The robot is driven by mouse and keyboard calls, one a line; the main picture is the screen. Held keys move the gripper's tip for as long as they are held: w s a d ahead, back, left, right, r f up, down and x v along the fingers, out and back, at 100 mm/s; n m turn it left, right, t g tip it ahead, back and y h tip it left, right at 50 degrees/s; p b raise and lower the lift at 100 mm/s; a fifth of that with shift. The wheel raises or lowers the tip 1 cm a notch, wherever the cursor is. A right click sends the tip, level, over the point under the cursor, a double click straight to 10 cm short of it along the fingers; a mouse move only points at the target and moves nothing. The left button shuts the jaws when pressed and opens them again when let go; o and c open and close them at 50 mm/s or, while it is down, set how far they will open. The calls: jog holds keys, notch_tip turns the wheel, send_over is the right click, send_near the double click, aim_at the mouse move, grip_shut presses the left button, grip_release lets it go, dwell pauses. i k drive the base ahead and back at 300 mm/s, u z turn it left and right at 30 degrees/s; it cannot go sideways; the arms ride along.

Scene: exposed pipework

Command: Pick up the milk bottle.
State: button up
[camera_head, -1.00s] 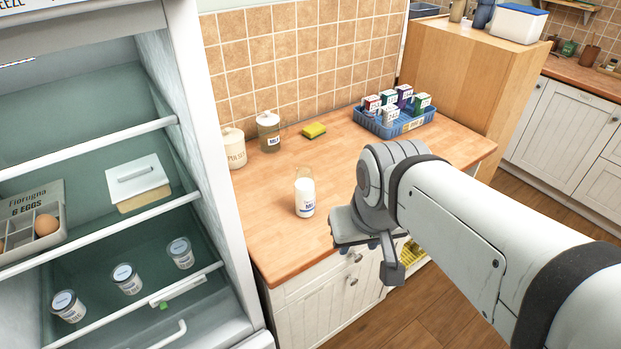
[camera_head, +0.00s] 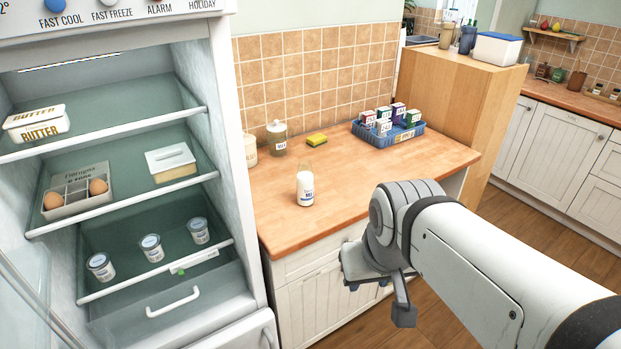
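The milk bottle (camera_head: 305,189) is a clear bottle with white milk and a small label. It stands upright on the wooden counter (camera_head: 350,190), left of the middle. My gripper (camera_head: 378,297) is at the end of my white arm, lower and to the right of the bottle, in front of the counter's front edge. It is apart from the bottle. The gripper is seen from behind and above, and my wrist hides part of it, so I cannot tell how far its fingers are apart.
An open fridge (camera_head: 225,150) with butter, eggs and jars stands left of the counter. The counter around the bottle is clear.

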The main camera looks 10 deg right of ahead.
aim_at(305, 179)
jog(key=u, duration=0.15)
jog(key=i, duration=0.9)
jog(key=z, duration=0.05)
